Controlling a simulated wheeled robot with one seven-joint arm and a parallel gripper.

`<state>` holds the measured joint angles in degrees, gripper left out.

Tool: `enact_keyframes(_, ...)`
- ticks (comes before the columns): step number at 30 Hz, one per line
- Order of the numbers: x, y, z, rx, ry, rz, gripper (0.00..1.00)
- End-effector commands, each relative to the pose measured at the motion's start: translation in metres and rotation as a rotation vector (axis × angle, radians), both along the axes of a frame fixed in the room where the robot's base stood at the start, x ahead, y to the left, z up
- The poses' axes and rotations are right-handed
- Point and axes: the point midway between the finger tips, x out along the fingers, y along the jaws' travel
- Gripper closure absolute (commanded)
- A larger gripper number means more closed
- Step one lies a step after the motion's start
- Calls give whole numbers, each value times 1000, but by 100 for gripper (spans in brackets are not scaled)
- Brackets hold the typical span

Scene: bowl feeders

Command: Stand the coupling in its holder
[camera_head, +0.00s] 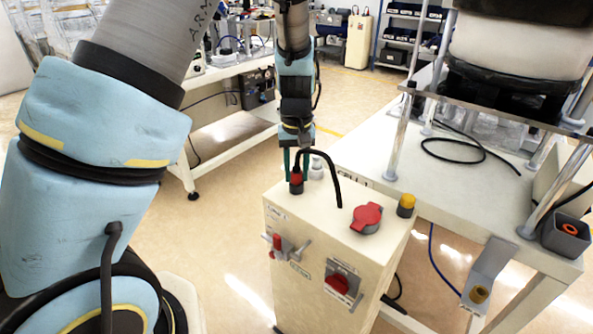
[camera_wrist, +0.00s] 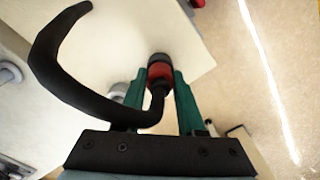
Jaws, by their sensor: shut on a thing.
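The coupling (camera_head: 296,179) is a red and black plug with a thick black cable (camera_head: 333,178) curving off to the right. It is upright over the left back part of the cream cabinet top, and I cannot tell whether it touches that top. My gripper (camera_head: 297,170) is shut on it, with one green finger on each side. In the wrist view, the coupling's red band (camera_wrist: 160,71) sits between the green fingertips (camera_wrist: 159,82). On the right, a grey box with an orange ring (camera_head: 570,229) and a grey bracket with a yellow-brown fitting (camera_head: 479,294) could each be the holder.
The bench (camera_head: 372,150) with metal posts and a bowl feeder stands to the right. Open floor lies to the left.

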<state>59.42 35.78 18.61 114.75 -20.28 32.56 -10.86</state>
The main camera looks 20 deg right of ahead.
Motion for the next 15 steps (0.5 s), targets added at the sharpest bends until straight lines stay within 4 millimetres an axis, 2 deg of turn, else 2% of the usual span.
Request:
enact_keyframes(2,0,0,0,0,0,0,100)
enact_keyframes(3,0,0,0,0,0,0,60)
enact_keyframes(12,0,0,0,0,0,0,27)
enact_keyframes(15,0,0,0,0,0,0,27)
